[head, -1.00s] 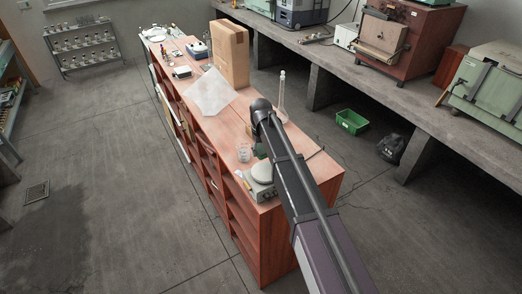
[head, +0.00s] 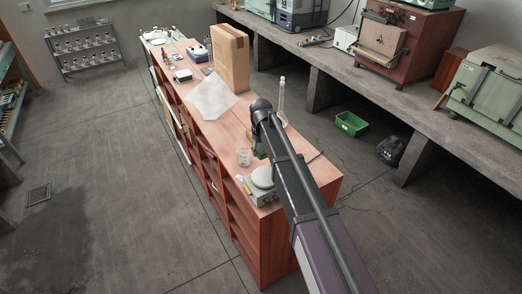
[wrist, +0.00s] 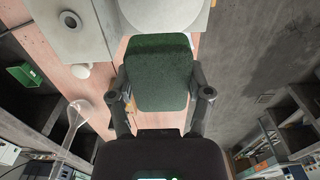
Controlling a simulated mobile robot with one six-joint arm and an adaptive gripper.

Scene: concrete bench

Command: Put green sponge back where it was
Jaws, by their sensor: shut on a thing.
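The green sponge (wrist: 160,72) is a dark green block with rounded corners. In the wrist view it sits between the two fingers of my gripper (wrist: 160,95), which is shut on it. In the head view my gripper (head: 259,148) is over the near part of the red-brown cabinet top (head: 228,128), mostly hidden behind my arm. Only a small dark green bit of the sponge (head: 260,153) shows there. I cannot tell how high above the top it is.
A balance with a round pale pan (head: 262,178) stands near the cabinet's near end. A cardboard box (head: 230,57) and a pale sheet (head: 211,95) lie farther back.

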